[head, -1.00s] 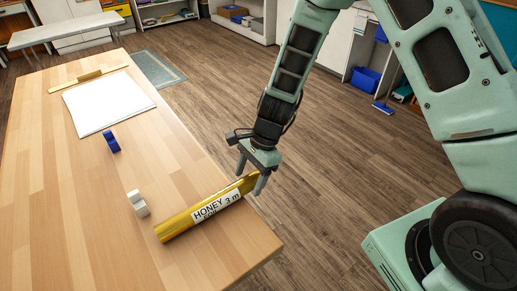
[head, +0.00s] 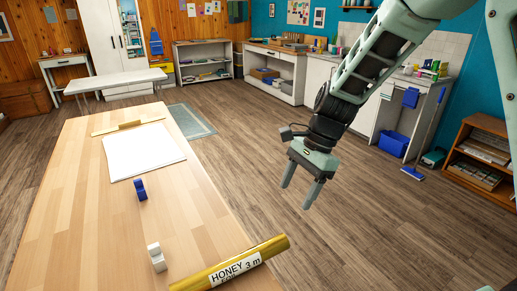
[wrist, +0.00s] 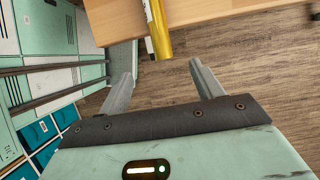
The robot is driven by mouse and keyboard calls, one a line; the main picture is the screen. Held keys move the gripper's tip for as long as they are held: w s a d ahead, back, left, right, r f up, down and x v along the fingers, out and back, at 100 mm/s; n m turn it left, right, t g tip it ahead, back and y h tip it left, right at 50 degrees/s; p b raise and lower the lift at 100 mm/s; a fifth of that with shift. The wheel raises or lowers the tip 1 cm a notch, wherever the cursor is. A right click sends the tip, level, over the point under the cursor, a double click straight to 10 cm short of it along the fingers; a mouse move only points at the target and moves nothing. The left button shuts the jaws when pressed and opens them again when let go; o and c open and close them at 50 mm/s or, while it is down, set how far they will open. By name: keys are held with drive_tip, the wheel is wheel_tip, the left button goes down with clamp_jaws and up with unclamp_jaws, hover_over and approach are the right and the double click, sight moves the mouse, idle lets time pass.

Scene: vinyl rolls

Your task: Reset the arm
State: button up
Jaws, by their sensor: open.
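My gripper (head: 300,194) hangs to the right of the wooden table (head: 95,210), over the floor. Its two fingers are apart with nothing between them. A gold vinyl roll (head: 235,266) labelled "HONEY 3 m" lies at the table's near right edge, and its end sticks out past the edge. In the wrist view the roll (wrist: 158,28) shows beyond the fingertips, apart from the gripper (wrist: 160,80).
On the table are a white block piece (head: 156,257), a blue ring-like piece (head: 140,190), a white sheet (head: 142,153) and a ruler-like strip (head: 128,125). A low bookcase (head: 480,160) stands at the right. The wooden floor around my gripper is clear.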

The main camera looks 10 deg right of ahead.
drive_tip(key=s+a+r+n+h, duration=0.1)
drive_tip(key=s+a+n, duration=0.1)
drive_tip(key=s+n, duration=0.5)
drive_tip(key=s+a+r+n+h, duration=0.1)
drive_tip(key=s+a+r+n, duration=0.1)
drive_tip(key=s+n, duration=0.6)
drive_tip(key=s+a+r+n+t+h, duration=0.1)
drive_tip(key=s+a+n, duration=0.1)
drive_tip(key=s+n, duration=0.5)
drive_tip(key=shift+s+a+r+n+h, duration=0.25)
drive_tip(key=shift+s+r+n+h, duration=0.05)
drive_tip(key=shift+r+h, duration=0.1)
